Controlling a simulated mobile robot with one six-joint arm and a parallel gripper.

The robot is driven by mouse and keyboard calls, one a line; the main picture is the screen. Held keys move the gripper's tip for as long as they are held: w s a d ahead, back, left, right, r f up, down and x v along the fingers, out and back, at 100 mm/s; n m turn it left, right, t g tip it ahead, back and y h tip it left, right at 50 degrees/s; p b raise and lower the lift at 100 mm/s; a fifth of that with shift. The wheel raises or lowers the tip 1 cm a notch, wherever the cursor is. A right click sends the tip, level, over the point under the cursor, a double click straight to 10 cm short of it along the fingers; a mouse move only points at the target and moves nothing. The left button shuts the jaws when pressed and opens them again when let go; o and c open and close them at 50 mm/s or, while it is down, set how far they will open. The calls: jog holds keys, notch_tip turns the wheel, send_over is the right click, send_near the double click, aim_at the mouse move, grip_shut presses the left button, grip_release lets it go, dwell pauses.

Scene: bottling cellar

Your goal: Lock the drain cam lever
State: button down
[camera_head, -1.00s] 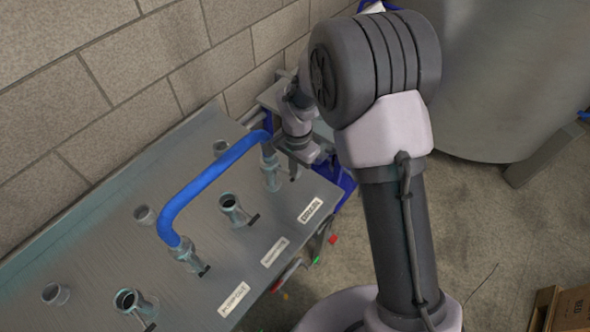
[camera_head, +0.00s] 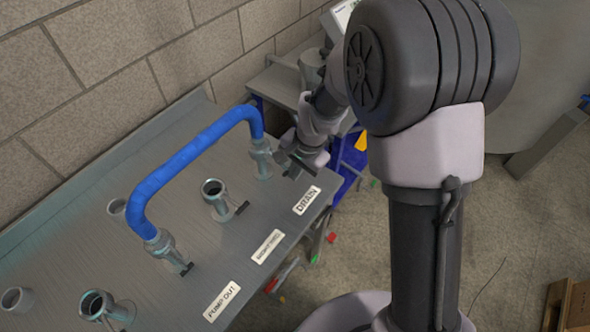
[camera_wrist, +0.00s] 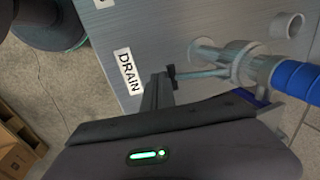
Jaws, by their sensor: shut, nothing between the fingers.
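A blue hose (camera_head: 190,165) bridges two couplings on the metal panel. Its far end sits in the drain coupling (camera_head: 262,160), which also shows in the wrist view (camera_wrist: 245,65). The drain cam lever (camera_wrist: 195,74) is a thin metal rod with a black tip, sticking out sideways from the collar toward the DRAIN label (camera_wrist: 128,73). My gripper (camera_head: 288,162) is low beside the drain coupling, on its right. In the wrist view my shut, empty fingers (camera_wrist: 158,92) are close beside the lever's black tip; I cannot tell whether they touch. The lever is mostly hidden in the head view.
A brick wall (camera_head: 110,60) runs behind. A cardboard box (camera_head: 575,305) is on the floor at right.

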jog(key=shift+b+x, duration=0.4)
jog(key=shift+x, duration=0.55)
jog(key=shift+r, duration=0.15)
dwell(0.6)
